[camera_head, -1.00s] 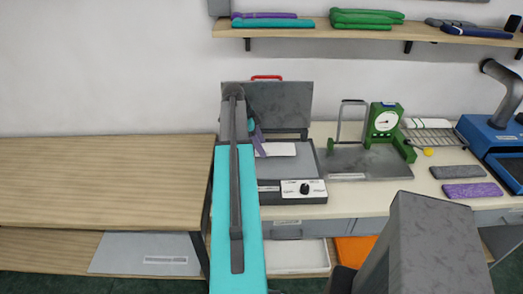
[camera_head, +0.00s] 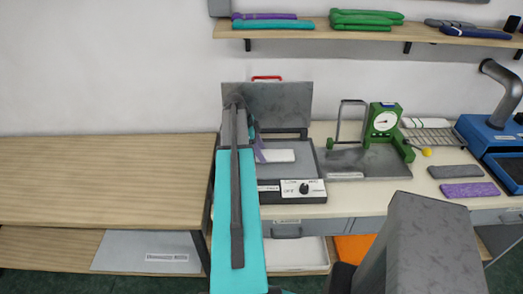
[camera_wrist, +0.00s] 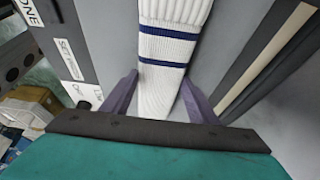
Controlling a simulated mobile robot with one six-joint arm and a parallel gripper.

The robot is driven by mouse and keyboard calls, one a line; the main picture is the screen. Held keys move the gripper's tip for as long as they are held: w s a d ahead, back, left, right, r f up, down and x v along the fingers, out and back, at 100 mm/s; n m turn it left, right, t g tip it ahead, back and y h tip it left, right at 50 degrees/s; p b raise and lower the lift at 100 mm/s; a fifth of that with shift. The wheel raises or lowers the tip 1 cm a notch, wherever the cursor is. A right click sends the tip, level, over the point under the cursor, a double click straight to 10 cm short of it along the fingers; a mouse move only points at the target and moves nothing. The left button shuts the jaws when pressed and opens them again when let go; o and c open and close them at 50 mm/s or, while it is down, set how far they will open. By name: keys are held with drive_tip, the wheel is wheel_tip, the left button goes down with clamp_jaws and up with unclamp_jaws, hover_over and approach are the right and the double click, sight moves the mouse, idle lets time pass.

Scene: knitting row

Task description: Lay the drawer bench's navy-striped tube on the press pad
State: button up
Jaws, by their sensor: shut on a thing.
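The white ribbed tube with two navy stripes (camera_wrist: 170,45) lies lengthwise between the purple fingers of my gripper (camera_wrist: 160,105) in the wrist view. The gripper is shut on its near end. In the head view the tube's white far end (camera_head: 280,155) shows over the grey press pad (camera_head: 290,172). The pad (camera_wrist: 218,45) shows on both sides of the tube in the wrist view. I cannot tell whether the tube touches it. My arm hides the gripper's left side in the head view. The press lid (camera_head: 278,105) stands open behind.
The press's control box (camera_head: 290,190) with a black knob is at its front. A green dial gauge (camera_head: 384,120) on a grey plate stands to the right. Grey and purple flat pieces (camera_head: 470,190) lie farther right. A wooden table (camera_head: 100,180) is at left.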

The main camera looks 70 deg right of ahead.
drive_tip(key=shift+f, duration=0.15)
drive_tip(key=o, duration=1)
drive_tip(key=shift+r, duration=0.3)
drive_tip(key=b+v, duration=0.4)
drive_tip(key=v, duration=0.7)
drive_tip(key=shift+w+r, duration=0.2)
drive_tip(key=shift+r, duration=0.1)
drive_tip(key=shift+s+a, duration=0.1)
